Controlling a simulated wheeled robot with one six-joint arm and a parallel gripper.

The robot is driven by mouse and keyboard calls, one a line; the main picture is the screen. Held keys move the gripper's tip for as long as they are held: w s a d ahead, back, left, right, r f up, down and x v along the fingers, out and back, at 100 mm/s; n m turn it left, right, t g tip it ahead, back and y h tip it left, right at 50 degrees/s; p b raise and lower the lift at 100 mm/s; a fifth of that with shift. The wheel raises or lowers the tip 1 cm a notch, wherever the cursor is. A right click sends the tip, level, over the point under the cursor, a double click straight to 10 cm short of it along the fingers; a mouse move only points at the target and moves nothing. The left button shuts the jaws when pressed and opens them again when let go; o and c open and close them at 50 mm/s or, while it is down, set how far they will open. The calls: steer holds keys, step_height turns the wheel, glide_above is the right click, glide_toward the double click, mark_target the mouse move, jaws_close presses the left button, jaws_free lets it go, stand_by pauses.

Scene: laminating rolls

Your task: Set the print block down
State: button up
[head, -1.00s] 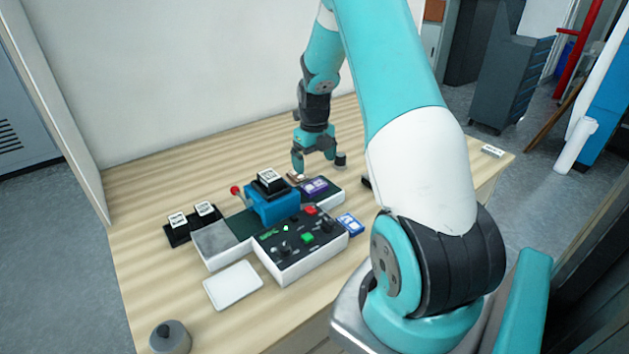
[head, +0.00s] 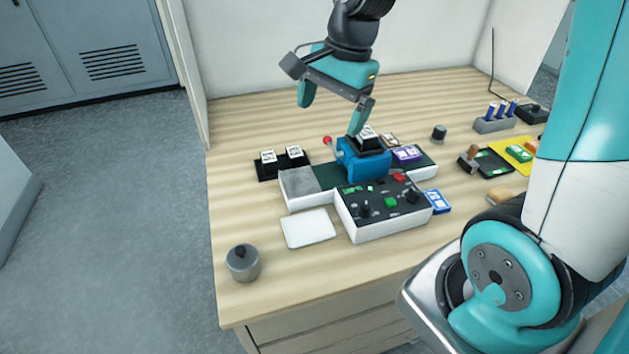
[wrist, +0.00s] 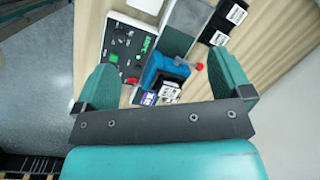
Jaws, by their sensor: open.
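Several black print blocks with white labels are in view. One block (head: 367,138) sits on top of the blue press (head: 362,165); it also shows in the wrist view (wrist: 168,92). Two more blocks, (head: 268,162) and (head: 294,158), stand side by side on a black rack (head: 262,175) left of the machine. My gripper (head: 330,118) is open, its fingers wide apart with nothing between them. It hangs above the press and rack; in the head view its right finger overlaps the top block's edge, and I cannot tell whether they touch.
A red-knobbed lever (head: 327,140) sticks out left of the press. A purple-labelled piece (head: 407,154) lies right of the press. Bare table (head: 245,125) lies at the back left.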

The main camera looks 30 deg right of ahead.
steer(key=s+a+r+n+y, duration=0.1)
steer(key=s+a+n, duration=0.5)
steer(key=s+n, duration=0.2)
steer(key=s+a+r+n+g+y, duration=0.1)
steer(key=s+a+n, duration=0.6)
steer(key=n, duration=0.5)
steer(key=shift+s+a+r+n, duration=0.3)
steer(key=shift+s+r+n, duration=0.1)
steer(key=shift+s, duration=0.45)
steer(key=shift+c, duration=0.3)
